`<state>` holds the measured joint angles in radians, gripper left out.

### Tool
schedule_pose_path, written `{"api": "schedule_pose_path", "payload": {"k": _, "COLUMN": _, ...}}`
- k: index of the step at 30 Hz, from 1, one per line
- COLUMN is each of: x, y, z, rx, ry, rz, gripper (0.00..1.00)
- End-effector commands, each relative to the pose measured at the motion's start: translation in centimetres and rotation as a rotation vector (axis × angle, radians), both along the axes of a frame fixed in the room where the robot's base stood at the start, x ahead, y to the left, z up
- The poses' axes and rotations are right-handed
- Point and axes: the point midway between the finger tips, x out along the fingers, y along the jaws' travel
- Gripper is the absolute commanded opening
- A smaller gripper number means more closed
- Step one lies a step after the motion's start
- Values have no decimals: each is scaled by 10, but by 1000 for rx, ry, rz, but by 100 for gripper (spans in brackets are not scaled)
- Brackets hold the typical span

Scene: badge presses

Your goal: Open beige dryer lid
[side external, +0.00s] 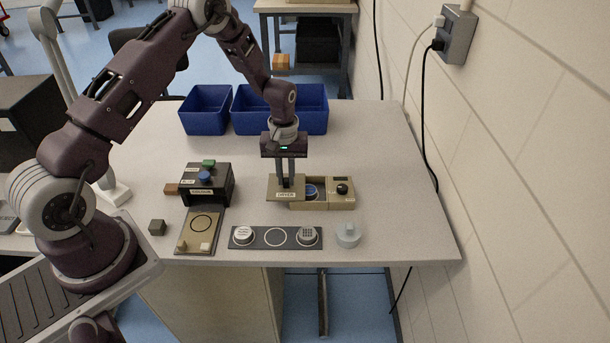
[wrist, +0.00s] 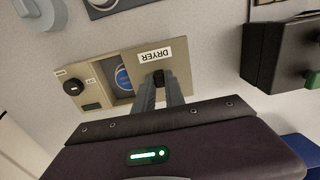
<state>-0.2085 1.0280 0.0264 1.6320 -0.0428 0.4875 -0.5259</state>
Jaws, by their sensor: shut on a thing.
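The beige dryer (side external: 342,201) stands on the table, with a black dial on its right part in the side view; the dryer also shows in the wrist view (wrist: 80,74). Its lid (side external: 273,195), labelled DRYER, sits to the left, overhanging the body, and also shows in the wrist view (wrist: 141,70). A blue round badge (side external: 311,191) shows in the uncovered opening, also in the wrist view (wrist: 123,77). My gripper (side external: 287,185) points down at the lid, its fingers shut on the lid's small dark knob (wrist: 158,77), which the fingers partly hide.
A black press (side external: 222,187) with coloured blocks stands left of the lid, with a gap between. A dark strip (side external: 262,243) with round parts and a pale round cylinder (side external: 348,235) lie in front. Blue bins (side external: 207,118) stand behind. A wall borders the right.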

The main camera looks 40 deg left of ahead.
Motion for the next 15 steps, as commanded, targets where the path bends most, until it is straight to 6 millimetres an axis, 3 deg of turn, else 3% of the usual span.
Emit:
{"api": "schedule_pose_path", "payload": {"k": 6, "x": -23, "y": 24, "z": 1, "rx": -1, "ry": -8, "rz": 2, "gripper": 0}}
{"api": "schedule_pose_path", "payload": {"k": 15, "x": -26, "y": 26, "z": 1, "rx": -1, "ry": -9, "rz": -1, "gripper": 0}}
